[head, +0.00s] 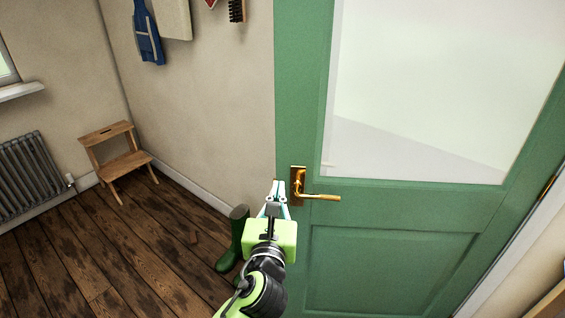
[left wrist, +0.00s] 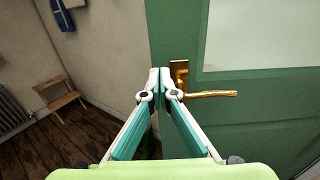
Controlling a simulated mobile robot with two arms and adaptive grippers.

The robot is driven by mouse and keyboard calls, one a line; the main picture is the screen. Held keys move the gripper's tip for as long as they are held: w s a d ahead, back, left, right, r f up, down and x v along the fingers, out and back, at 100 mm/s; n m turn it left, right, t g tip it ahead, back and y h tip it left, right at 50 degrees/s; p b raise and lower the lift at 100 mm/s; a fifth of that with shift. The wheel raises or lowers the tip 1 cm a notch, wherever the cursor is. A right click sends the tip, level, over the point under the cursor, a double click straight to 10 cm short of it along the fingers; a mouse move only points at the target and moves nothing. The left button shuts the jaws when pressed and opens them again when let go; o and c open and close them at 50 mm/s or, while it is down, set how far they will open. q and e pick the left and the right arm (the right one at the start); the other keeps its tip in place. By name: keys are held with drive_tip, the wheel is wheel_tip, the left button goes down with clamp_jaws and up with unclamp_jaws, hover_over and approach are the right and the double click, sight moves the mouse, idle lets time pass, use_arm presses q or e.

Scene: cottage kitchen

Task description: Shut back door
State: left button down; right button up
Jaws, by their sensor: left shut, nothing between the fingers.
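The back door (head: 390,232) is green with a large glass pane and stands ajar, swung into the room, with its hinge edge at the right. Its brass handle (head: 318,196) sits near the left edge and also shows in the left wrist view (left wrist: 212,94). My left gripper (head: 277,186) is shut and empty, just left of the handle, at the door's free edge. In the left wrist view its fingertips (left wrist: 158,72) overlap the door edge beside the brass plate. I cannot tell whether they touch the door. My right gripper is not in view.
A green boot (head: 232,240) stands on the wooden floor (head: 130,240) by the wall, partly behind my left gripper. A wooden step stool (head: 118,160) and a radiator (head: 28,175) stand at the left. A blue garment (head: 148,35) and a brush (head: 236,10) hang on the wall.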

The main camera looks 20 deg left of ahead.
sight(283, 158)
use_arm(q)
drive_tip(key=p+x, duration=0.1)
drive_tip(key=x, duration=0.9)
drive_tip(key=shift+w+p, duration=0.4)
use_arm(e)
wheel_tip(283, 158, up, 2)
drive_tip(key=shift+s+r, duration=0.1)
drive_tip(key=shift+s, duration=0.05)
use_arm(q)
drive_tip(key=shift+a, duration=0.1)
